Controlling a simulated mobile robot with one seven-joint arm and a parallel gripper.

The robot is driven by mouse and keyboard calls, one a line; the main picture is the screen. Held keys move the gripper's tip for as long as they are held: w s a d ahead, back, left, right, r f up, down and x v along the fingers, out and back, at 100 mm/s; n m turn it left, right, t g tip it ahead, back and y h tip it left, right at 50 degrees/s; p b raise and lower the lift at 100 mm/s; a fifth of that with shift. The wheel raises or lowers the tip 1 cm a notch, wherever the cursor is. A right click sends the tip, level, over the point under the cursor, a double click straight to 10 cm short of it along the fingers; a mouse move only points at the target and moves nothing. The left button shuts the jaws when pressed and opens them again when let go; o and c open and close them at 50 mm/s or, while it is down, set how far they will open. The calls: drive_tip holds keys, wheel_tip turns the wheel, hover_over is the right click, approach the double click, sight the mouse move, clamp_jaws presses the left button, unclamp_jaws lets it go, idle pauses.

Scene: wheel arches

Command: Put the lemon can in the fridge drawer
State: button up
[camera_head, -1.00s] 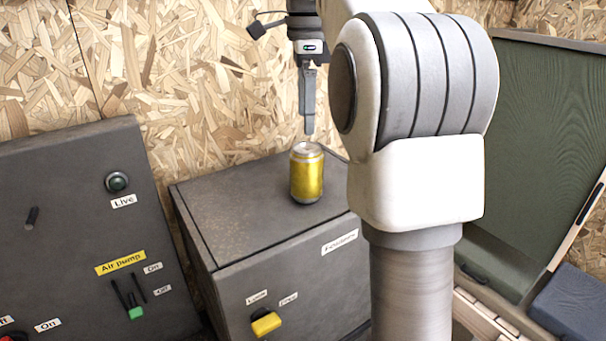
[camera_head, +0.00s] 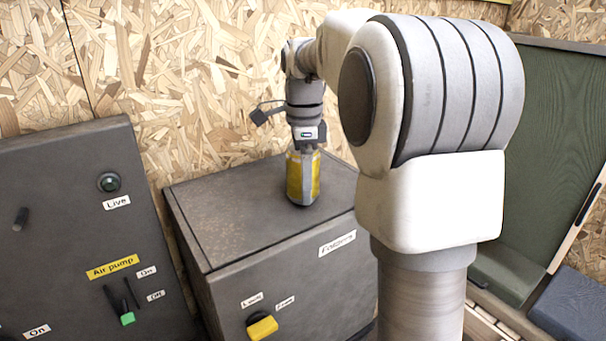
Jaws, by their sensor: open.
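The yellow lemon can (camera_head: 294,180) stands upright on the top of a grey cabinet (camera_head: 225,225). My gripper (camera_head: 304,178) points straight down at the can, with a grey finger in front of its right-hand side. The jaws are open, and the second finger is hidden, so I cannot tell whether either finger touches the can. The can's top is covered by the gripper. No open drawer shows in this view.
The cabinet front has a yellow knob (camera_head: 262,327) and labels. A grey panel (camera_head: 80,240) with switches stands at the left. A chipboard wall (camera_head: 200,80) is behind. My arm blocks the right; a green lid (camera_head: 560,130) is beyond it.

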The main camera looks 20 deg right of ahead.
drive_tip(key=shift+f, duration=0.5)
drive_tip(key=c, duration=1.4)
clamp_jaws()
drive_tip(key=shift+r, duration=0.15)
